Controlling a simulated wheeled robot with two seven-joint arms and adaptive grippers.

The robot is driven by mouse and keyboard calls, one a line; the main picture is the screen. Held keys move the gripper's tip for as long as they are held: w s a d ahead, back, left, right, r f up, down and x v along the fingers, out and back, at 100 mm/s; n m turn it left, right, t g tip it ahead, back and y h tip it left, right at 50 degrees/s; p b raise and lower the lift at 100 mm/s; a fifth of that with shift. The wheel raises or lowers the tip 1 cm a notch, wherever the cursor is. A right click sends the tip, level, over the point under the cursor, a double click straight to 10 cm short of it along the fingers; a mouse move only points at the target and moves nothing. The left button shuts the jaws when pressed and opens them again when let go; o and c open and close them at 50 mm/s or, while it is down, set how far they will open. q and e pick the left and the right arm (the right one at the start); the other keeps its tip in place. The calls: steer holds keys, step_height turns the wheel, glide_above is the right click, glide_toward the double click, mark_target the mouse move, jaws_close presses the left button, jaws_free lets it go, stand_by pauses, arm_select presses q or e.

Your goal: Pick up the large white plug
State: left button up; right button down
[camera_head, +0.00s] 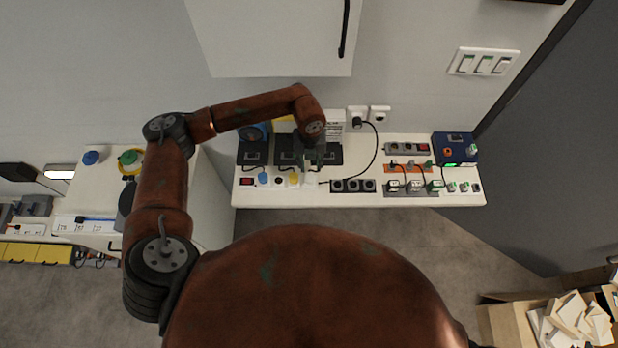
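My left gripper (312,158) hangs over the middle of the white bench (420,199), pointing down. It is small, dark and partly hidden by my own wrist, so I cannot tell whether its fingers are open or shut. A whitish piece (310,178) shows just below the gripper, at the left end of a black socket strip (353,186). It may be the large white plug, but it is too small and covered to be sure. I cannot tell whether the gripper touches it. My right gripper is not in view.
A black cable (376,150) loops from the wall socket (357,118) to the bench. A blue box (455,148) stands at the right. A white cabinet (270,35) hangs above.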

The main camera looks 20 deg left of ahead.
mark_target(309, 176)
arm_select(q)
steer(key=shift+a+f, duration=0.35)
steer(key=shift+d+f+p, duration=0.1)
steer(key=shift+f+p, duration=0.55)
steer(key=shift+f, duration=2.8)
jaws_close()
